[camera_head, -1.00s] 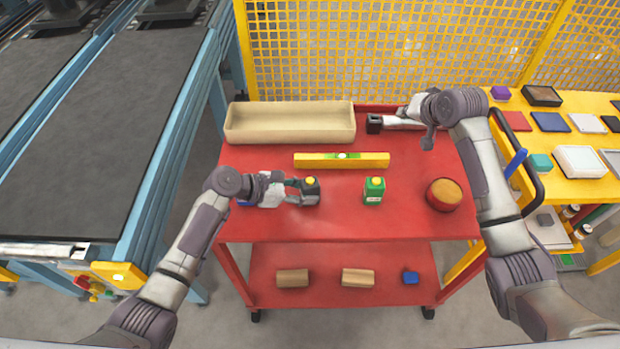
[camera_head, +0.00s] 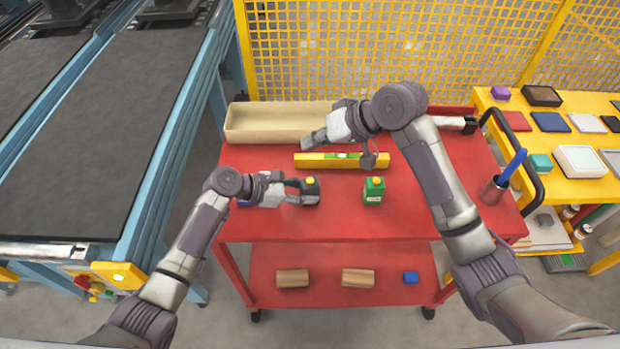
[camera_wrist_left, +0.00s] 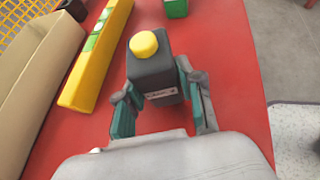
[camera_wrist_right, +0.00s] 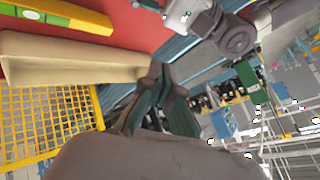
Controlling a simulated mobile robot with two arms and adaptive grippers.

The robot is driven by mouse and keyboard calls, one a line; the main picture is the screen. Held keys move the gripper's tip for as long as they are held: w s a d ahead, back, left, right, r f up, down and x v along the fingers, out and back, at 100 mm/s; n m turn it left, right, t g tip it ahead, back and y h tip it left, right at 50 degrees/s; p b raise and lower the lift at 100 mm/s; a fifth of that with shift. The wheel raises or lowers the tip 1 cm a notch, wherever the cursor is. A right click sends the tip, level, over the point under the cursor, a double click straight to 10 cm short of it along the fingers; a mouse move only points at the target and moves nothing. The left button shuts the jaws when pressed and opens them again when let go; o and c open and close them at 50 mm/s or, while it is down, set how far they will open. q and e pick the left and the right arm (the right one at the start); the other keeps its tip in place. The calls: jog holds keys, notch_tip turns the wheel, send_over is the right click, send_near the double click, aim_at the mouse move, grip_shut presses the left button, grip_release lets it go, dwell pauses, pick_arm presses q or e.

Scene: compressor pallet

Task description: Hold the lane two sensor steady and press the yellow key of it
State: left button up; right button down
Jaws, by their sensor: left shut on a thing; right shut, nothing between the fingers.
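A dark grey box-shaped sensor (camera_head: 311,193) with a yellow key (camera_head: 310,181) on top stands upright on the red cart top (camera_head: 330,224). My left gripper (camera_head: 298,191) is shut on it from the left. In the left wrist view the sensor (camera_wrist_left: 157,75) is between the two fingers and its yellow key (camera_wrist_left: 144,44) is uncovered. The small label on its side is not readable. My right gripper (camera_head: 307,143) is shut and empty, above and behind the sensor near the yellow level. In the right wrist view its fingers (camera_wrist_right: 156,78) are together.
A yellow spirit level (camera_head: 315,160) lies behind the sensor; a beige tray (camera_head: 270,124) is farther back. A green box with a yellow top (camera_head: 374,192) stands to the right. A cup (camera_head: 493,190) with a blue-handled tool is at the right edge. A blue thing (camera_head: 245,202) shows behind my left gripper.

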aim_at(313, 180)
jog(key=shift+f, duration=0.15)
jog(key=shift+f, duration=4.3)
jog(key=shift+f, duration=0.1)
jog(key=shift+f, duration=0.3)
jog(key=shift+f, duration=0.5)
jog(key=shift+r, duration=0.9)
jog(key=shift+r, duration=0.1)
